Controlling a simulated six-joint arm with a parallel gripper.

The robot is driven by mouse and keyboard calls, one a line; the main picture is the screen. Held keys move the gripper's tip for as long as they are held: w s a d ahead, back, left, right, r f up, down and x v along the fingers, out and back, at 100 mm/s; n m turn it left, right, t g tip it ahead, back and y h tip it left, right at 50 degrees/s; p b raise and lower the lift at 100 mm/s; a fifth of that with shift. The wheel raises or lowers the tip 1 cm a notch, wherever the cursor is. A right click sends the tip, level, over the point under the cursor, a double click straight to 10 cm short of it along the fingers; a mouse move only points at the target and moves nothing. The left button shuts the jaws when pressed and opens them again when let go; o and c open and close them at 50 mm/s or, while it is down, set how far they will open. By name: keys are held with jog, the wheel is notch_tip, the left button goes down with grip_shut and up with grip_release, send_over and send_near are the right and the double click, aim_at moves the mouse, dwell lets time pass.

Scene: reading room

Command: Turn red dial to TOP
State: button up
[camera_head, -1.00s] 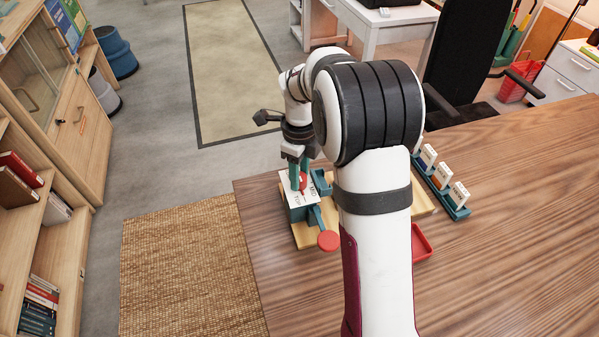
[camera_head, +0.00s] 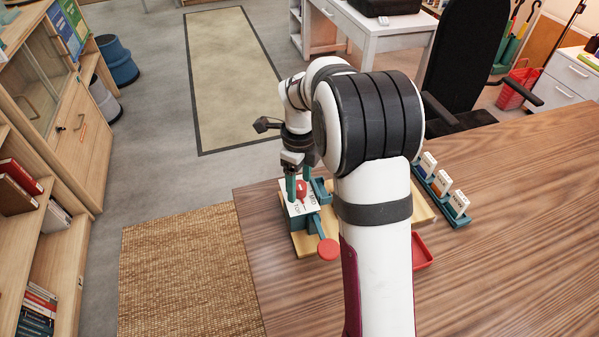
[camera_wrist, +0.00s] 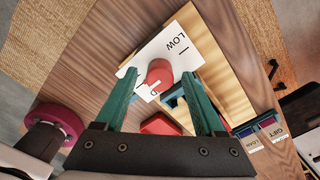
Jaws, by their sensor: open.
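The red dial (camera_head: 302,189) sits on a white plate (camera_head: 296,208) with dark lettering, on a teal box at the table's left corner. In the wrist view the red dial (camera_wrist: 160,73) lies between my open fingertips, and I cannot see contact. The plate (camera_wrist: 180,36) reads LOW beside a short mark; another label is mostly hidden by the dial. I see no TOP label clearly. My gripper (camera_head: 298,187) is open, its teal fingers pointing down at the dial; it also shows in the wrist view (camera_wrist: 160,82).
A wooden board (camera_head: 304,243) lies beneath. A red tray (camera_head: 421,250) and a teal rack (camera_head: 442,190) of white cards stand to the right. The right tabletop is clear.

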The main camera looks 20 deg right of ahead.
aim_at(300, 184)
notch_tip(300, 184, up, 16)
jog(key=shift+f, duration=0.2)
